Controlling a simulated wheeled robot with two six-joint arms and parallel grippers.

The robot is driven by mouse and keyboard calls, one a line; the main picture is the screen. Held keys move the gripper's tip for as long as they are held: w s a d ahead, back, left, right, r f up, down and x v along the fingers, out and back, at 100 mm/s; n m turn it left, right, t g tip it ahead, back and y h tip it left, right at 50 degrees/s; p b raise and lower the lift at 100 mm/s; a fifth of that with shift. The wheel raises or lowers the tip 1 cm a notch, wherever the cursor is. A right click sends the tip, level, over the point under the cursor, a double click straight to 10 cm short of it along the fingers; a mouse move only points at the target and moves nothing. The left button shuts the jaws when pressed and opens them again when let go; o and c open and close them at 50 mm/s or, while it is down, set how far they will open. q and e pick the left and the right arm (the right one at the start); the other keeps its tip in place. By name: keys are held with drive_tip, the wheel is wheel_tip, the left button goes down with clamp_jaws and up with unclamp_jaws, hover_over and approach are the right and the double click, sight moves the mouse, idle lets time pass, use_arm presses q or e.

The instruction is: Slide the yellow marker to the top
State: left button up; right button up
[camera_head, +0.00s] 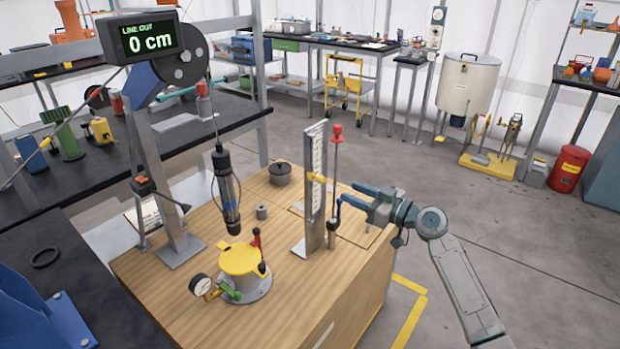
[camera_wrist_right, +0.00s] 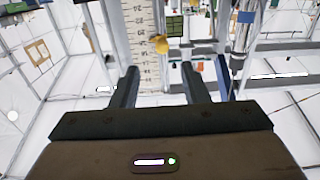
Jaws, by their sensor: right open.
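The yellow marker (camera_head: 316,178) sits on the front of a white scale strip (camera_head: 317,150) fixed to an upright metal post on the wooden bench, a little above mid-height. In the right wrist view the marker (camera_wrist_right: 158,43) shows beyond and between the fingers, against the strip's printed marks. My right gripper (camera_head: 352,195) is open and empty, to the right of the post and apart from the marker. In the wrist view its two fingers (camera_wrist_right: 162,84) point toward the strip. My left gripper is not in view.
A thin rod (camera_head: 335,170) with a red knob stands just right of the post, close to my right fingers. A yellow-lidded vessel (camera_head: 238,260) with a gauge and a hanging dark cylinder (camera_head: 227,188) are to the left.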

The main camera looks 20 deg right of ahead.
sight(324, 179)
drive_tip(key=p+x, duration=0.1)
drive_tip(key=x, duration=0.2)
drive_tip(key=p+x, duration=0.1)
drive_tip(key=x, duration=0.2)
drive_tip(key=p+x, duration=0.1)
drive_tip(key=x, duration=0.2)
drive_tip(key=shift+a+r, duration=0.2)
drive_tip(key=shift+r, duration=0.15)
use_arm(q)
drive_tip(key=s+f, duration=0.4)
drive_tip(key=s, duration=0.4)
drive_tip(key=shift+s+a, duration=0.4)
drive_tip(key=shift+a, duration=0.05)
use_arm(e)
drive_tip(key=shift+x, duration=0.75)
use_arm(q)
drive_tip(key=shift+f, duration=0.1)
use_arm(e)
drive_tip(key=shift+f, duration=0.15)
clamp_jaws()
